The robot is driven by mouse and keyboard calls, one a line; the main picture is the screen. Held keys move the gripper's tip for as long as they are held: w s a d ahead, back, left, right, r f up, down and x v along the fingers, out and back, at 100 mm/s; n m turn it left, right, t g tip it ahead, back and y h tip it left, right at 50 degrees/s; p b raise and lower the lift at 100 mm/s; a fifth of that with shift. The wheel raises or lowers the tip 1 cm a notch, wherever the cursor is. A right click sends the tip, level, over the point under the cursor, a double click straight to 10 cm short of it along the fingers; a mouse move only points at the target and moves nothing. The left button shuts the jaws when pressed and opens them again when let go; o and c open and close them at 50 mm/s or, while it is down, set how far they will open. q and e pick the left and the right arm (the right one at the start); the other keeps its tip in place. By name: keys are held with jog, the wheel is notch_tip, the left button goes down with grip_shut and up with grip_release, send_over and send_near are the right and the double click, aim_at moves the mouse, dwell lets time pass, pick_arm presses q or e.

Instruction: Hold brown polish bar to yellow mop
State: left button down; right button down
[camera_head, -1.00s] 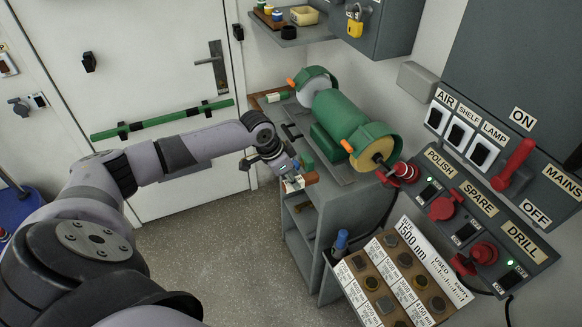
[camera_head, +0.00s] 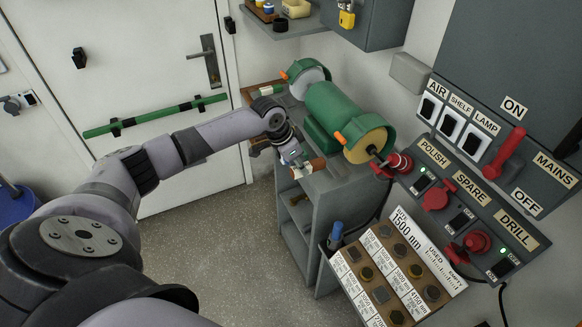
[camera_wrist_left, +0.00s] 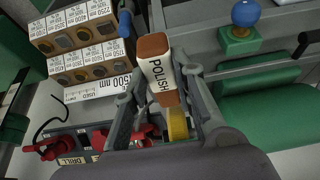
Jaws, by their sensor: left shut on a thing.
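My left gripper (camera_head: 297,163) is shut on the brown polish bar (camera_head: 316,165), which has a white band. In the left wrist view the bar (camera_wrist_left: 161,70) shows brown ends and the word POLISH, between the fingers of my gripper (camera_wrist_left: 160,100). The yellow mop (camera_head: 368,146) is the round wheel at the right end of the green polishing machine (camera_head: 335,110). The bar is held left of the mop and appears apart from it in the head view. My right gripper is not in view.
The grey bench (camera_head: 335,200) carries the machine. A rack of labelled discs (camera_head: 390,275) stands in front, a switch panel (camera_head: 470,200) at right. A blue ball on a green block (camera_wrist_left: 242,25) shows in the wrist view.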

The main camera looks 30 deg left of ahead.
aim_at(318, 163)
pick_arm(q)
jog(key=shift+w+d+b, duration=0.2)
jog(key=shift+w+d, duration=0.25)
jog(key=shift+w, duration=0.35)
jog(key=shift+w+d+b, duration=0.15)
jog(key=shift+w+d, duration=0.35)
jog(key=shift+w, duration=0.3)
jog(key=shift+w+d+b, duration=0.2)
jog(key=shift+w+d, duration=0.25)
jog(key=shift+w, duration=0.35)
jog(key=shift+w+d+b, duration=0.35)
jog(key=shift+w+d, duration=0.05)
jog(key=shift+w, duration=0.35)
jog(key=shift+s+d+p, duration=0.2)
jog(key=shift+d+p, duration=0.2)
jog(key=shift+p, duration=0.15)
jog(key=shift+s+a+p, duration=0.25)
jog(key=shift+s+a, duration=0.05)
jog(key=shift+s, duration=0.2)
jog(key=shift+s+a+p, duration=0.25)
jog(key=shift+s, duration=0.2)
jog(key=shift+s+a, duration=0.7)
jog(key=shift+s, duration=0.4)
jog(key=shift+s+a, duration=0.65)
jog(key=shift+s, duration=0.5)
jog(key=shift+s+a, duration=0.7)
jog(key=shift+s, duration=0.4)
jog(key=shift+d, duration=0.15)
